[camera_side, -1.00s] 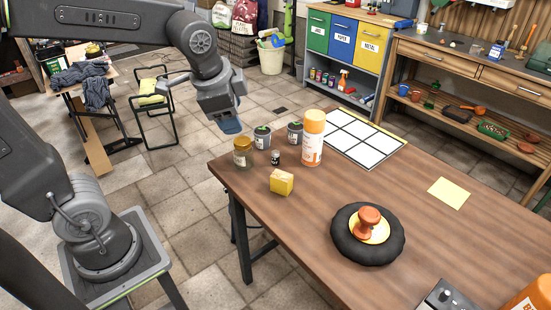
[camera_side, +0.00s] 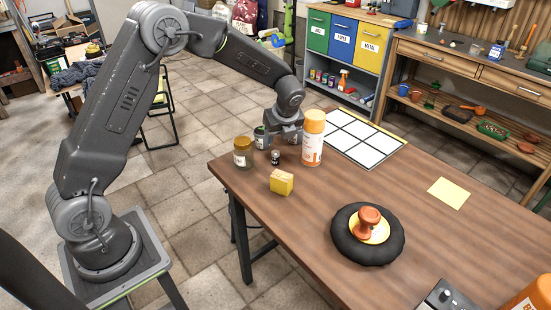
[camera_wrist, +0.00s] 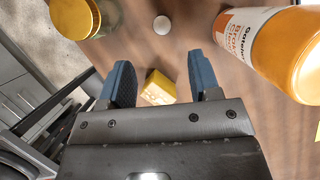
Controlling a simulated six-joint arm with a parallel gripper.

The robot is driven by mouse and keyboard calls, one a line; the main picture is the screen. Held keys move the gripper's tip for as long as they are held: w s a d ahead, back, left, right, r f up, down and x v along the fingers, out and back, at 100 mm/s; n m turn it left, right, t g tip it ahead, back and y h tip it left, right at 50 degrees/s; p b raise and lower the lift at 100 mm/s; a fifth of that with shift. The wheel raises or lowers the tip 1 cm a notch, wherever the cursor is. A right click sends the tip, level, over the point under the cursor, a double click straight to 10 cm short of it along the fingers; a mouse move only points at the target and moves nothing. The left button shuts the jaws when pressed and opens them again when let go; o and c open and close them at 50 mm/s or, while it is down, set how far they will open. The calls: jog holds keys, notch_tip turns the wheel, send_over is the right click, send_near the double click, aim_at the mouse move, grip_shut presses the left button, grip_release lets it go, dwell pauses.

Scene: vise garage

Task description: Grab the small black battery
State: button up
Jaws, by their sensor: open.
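The small black battery (camera_side: 275,158) stands upright on the wooden table, near its far left corner, in the side view. In the wrist view its round pale end (camera_wrist: 163,24) shows near the top middle, ahead of the fingers. My gripper (camera_wrist: 162,72) is open and empty, with its two blue fingers apart. In the side view it hovers just above and behind the battery, close to the orange bottle (camera_side: 312,138); its fingers are hard to make out there. The battery lies outside the finger gap in the wrist view.
A gold-lidded jar (camera_side: 243,152) stands left of the battery. A yellow block (camera_side: 281,182) lies in front and shows between the fingers in the wrist view (camera_wrist: 159,88). A black ring-shaped object (camera_side: 345,240) lies right; the table between is clear.

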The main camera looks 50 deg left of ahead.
aim_at(276, 152)
jog(key=x, duration=0.5)
jog(key=shift+a+f, duration=0.1)
jog(key=shift+f, duration=0.25)
jog(key=x, duration=0.5)
jog(key=shift+w+d+f, duration=0.1)
jog(key=shift+d, duration=0.1)
jog(key=c, duration=1)
